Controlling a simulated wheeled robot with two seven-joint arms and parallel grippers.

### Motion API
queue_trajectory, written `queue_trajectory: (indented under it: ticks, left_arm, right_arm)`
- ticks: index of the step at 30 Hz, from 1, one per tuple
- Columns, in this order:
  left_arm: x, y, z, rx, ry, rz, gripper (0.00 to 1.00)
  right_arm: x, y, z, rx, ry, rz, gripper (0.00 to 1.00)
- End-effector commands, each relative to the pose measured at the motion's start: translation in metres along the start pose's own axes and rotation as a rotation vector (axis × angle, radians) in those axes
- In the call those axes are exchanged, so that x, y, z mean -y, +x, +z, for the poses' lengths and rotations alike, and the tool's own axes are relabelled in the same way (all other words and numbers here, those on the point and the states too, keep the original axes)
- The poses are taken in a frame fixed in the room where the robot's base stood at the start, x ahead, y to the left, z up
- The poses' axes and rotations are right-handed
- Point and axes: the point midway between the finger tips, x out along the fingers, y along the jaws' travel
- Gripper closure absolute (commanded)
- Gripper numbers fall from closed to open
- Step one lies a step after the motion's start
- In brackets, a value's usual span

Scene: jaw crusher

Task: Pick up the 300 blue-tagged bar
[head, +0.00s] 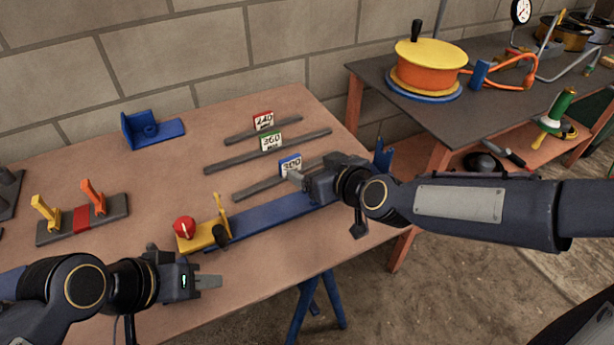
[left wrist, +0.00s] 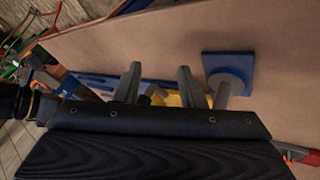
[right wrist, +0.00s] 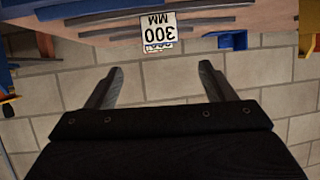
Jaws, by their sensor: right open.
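The 300 blue-tagged bar (head: 258,187) is a thin dark grey bar lying on the table, nearest of three bars. Its blue-edged tag (head: 290,163) stands on it, and the tag shows upside down in the right wrist view (right wrist: 159,33). My right gripper (head: 296,179) is open, over the right part of this bar in the head view and hiding some of it. In the right wrist view its fingers (right wrist: 160,78) are apart with nothing between them; the tag is beyond them. My left gripper (head: 208,282) is open and empty near the table's front edge, its fingers apart in the left wrist view (left wrist: 158,82).
The red-tagged 240 bar (head: 290,122) and green-tagged 360 bar (head: 235,159) lie behind. A blue rail with a yellow end (head: 270,215) lies in front. A blue bracket (head: 150,131) stands at the back; a grey block with levers (head: 110,218) sits left.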

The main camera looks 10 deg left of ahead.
Motion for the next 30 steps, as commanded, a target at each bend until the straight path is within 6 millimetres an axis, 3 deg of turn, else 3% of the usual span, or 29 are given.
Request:
queue_trajectory:
  ticks: [1, 3, 14, 21, 30]
  left_arm:
    - [0.004, 0.009, 0.005, -0.001, 0.000, 0.000, 0.64]
    - [0.006, 0.012, 0.006, -0.001, 0.000, 0.000, 0.64]
    - [0.006, 0.013, 0.007, -0.001, 0.000, 0.000, 0.64]
    - [0.007, 0.016, 0.008, -0.001, 0.000, 0.000, 0.64]
    - [0.007, 0.016, 0.008, -0.001, 0.000, 0.000, 0.64]
  right_arm:
    - [0.008, 0.017, 0.010, -0.013, -0.013, -0.006, 0.24]
    - [0.013, 0.028, 0.012, -0.028, -0.025, -0.002, 0.24]
    - [0.015, 0.065, 0.010, -0.039, -0.034, 0.004, 0.24]
    - [0.014, 0.100, 0.008, -0.039, -0.032, 0.003, 0.24]
    - [0.013, 0.112, 0.006, -0.040, -0.035, 0.004, 0.24]
